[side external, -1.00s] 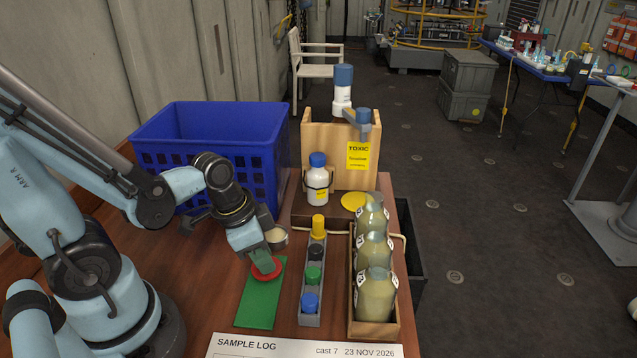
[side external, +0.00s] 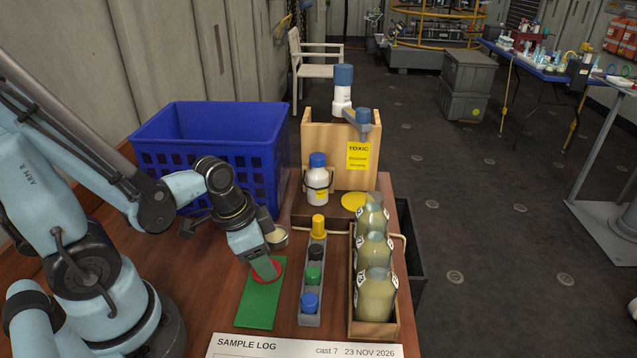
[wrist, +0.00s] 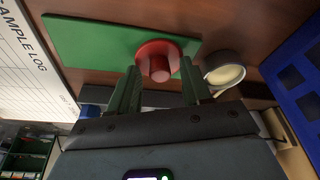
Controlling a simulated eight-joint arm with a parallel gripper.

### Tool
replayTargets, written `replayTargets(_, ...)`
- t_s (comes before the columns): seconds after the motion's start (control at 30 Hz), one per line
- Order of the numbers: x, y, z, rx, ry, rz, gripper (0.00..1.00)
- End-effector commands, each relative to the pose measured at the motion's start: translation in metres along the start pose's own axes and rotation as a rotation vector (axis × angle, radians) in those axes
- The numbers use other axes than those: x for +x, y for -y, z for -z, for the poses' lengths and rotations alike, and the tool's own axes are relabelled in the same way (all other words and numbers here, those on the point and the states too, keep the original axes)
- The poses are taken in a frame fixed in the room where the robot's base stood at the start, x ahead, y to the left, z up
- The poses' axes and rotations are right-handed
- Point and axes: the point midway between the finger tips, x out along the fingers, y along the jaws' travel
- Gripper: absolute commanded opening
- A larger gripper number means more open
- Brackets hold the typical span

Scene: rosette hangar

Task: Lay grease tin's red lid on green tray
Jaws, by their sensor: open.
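The red lid (wrist: 158,61) lies on the green tray (wrist: 92,42), knob up, near the end closest to the tin. In the side view the lid (side external: 279,267) is partly hidden by my fingers, at the far end of the tray (side external: 258,308). My gripper (wrist: 160,65) is open, its fingers apart on either side of the lid's knob in the wrist view; I cannot tell whether they touch it. In the side view my gripper (side external: 267,269) points down over the lid. The grease tin (wrist: 226,73) stands open beside the tray, pale grease inside; it also shows in the side view (side external: 278,239).
A rack of coloured caps (side external: 310,290) stands right of the tray, then a wooden crate (side external: 374,329) of bottles. A blue basket (side external: 205,150) is behind. A white bottle (side external: 318,185) stands farther back. The sample log sheet (side external: 300,346) lies at the front.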

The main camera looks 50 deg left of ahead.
Motion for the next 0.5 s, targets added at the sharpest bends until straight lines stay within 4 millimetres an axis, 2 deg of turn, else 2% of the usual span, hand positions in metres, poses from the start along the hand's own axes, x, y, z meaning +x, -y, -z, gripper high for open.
replayTargets(0.5,-0.024,0.000,0.001,0.000,0.000,0.000,0.48)
